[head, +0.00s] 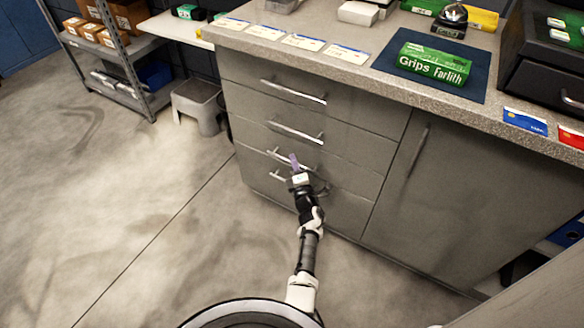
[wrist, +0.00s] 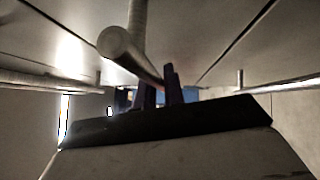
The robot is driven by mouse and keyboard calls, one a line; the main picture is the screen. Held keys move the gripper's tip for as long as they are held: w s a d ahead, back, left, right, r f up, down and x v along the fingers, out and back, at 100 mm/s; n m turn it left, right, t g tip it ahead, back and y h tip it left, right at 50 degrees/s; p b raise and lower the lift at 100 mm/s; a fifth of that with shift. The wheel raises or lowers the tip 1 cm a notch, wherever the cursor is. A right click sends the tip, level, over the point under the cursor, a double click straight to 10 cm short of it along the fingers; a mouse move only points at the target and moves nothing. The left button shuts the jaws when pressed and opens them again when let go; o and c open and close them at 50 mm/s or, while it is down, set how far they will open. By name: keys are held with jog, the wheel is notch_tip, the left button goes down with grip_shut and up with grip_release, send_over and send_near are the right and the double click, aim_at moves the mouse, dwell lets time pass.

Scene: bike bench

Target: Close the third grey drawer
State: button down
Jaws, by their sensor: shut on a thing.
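The grey drawer stack sits under the counter at the left of the cabinet. The third drawer (head: 250,160) is the one at my gripper; its front looks about level with its neighbours, but I cannot tell exactly how far it stands out. My gripper (head: 296,164) is at its metal bar handle (head: 310,165), partly covering it. In the wrist view, the round end of the bar handle (wrist: 122,48) is close up, and the bar runs back to the dark fingers (wrist: 158,88), which are shut on it. The fingertips' far side is hidden.
The top drawer's handle (head: 293,92) and second drawer's handle (head: 295,132) are above my gripper; the lowest handle (head: 277,175) is just below. A cabinet door (head: 450,190) is to the right. A grey step stool (head: 199,105) stands left. The floor at left is clear.

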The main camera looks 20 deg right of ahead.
jog(key=c, duration=1.5)
grip_release()
jog(key=shift+w+d, duration=0.1)
jog(key=shift+d, duration=0.15)
jog(key=shift+a, duration=0.1)
jog(key=s+a+f+p, duration=0.1)
jog(key=s+p, duration=0.4)
jog(key=s, duration=0.8)
jog(key=shift+s+a+f, duration=0.25)
jog(key=shift+s+f, duration=0.05)
jog(key=shift+f, duration=0.15)
